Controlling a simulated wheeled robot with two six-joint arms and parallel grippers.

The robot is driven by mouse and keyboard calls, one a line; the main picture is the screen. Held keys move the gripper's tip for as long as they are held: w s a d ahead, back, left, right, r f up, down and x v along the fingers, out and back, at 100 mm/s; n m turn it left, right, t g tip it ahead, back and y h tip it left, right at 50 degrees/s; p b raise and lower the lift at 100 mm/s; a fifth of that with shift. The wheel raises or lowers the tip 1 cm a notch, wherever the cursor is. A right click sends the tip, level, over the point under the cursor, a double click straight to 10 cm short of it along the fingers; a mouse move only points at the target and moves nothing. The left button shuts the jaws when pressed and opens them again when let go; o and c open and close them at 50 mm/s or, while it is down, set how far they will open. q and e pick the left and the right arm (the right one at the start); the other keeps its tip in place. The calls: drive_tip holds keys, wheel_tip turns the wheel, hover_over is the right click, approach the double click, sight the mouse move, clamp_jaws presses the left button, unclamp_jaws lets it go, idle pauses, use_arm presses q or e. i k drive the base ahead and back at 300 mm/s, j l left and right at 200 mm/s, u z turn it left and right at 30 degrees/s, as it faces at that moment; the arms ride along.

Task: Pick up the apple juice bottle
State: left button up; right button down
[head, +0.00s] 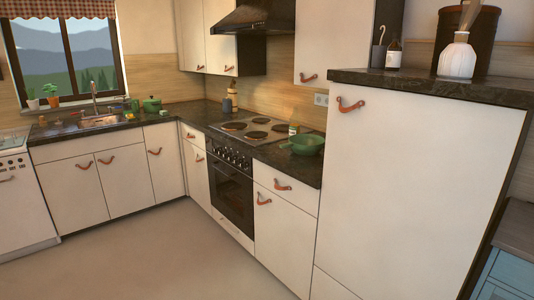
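A small bottle (294,128) with a pale label and a greenish top stands on the dark counter at the back right of the stove, just behind a green pan. It may be the apple juice bottle, but it is too small to read. A dark bottle with a white label (394,56) stands on top of the tall white cabinet at the upper right. Neither of my grippers is in view.
The green pan (303,144) sits on the counter (278,158) right of the stove (252,130). A white vase (457,58) stands on the tall cabinet (415,170), which juts forward at right. A sink (98,121) and green pot (152,105) are far left. The floor (160,255) is clear.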

sight(295, 128)
drive_tip(key=i+j+z, duration=0.1)
drive_tip(key=z, duration=0.2)
drive_tip(key=i+j+z, duration=0.15)
drive_tip(key=z, duration=0.2)
drive_tip(key=i+j+z, duration=0.1)
drive_tip(key=i+j, duration=0.2)
drive_tip(key=i+j+z, duration=0.1)
drive_tip(key=i+j, duration=0.15)
drive_tip(key=j, duration=0.15)
drive_tip(key=i+j+z, duration=0.1)
drive_tip(key=i+j, duration=0.15)
drive_tip(key=j, duration=0.15)
drive_tip(key=i+j+z, duration=0.1)
drive_tip(key=i+j, duration=0.15)
drive_tip(key=j, duration=0.15)
drive_tip(key=i+j+z, duration=0.1)
drive_tip(key=j, duration=0.3)
drive_tip(key=i, duration=0.1)
